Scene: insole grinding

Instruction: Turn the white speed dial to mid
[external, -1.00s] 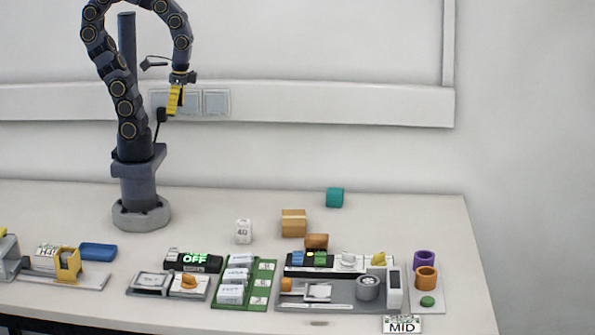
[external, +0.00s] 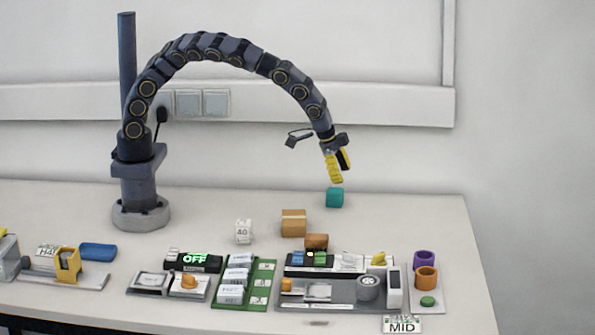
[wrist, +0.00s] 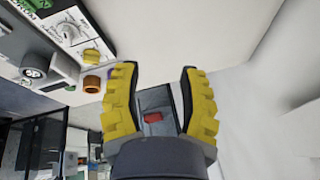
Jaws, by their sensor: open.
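The white speed dial (external: 350,261) sits on the long control panel (external: 300,268) at the right of the table. In the wrist view the round white dial (wrist: 68,32) is at the upper left, on a white plate with printed marks; its exact setting is too small to read. A card reading MID (external: 401,325) lies at the table's front edge. My gripper (external: 341,176) has yellow padded fingers, is open and empty, and hangs high, apart from the dial. In the wrist view its fingers (wrist: 156,70) are spread wide with nothing between them.
A yellow knob (external: 379,258) is right of the dial. A white upright box (external: 394,288) and a grey round part (external: 368,288) stand in front. Purple (external: 424,257) and orange (external: 426,277) rings stand to the right. A teal block (external: 335,197) appears just below my gripper. The back right table is clear.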

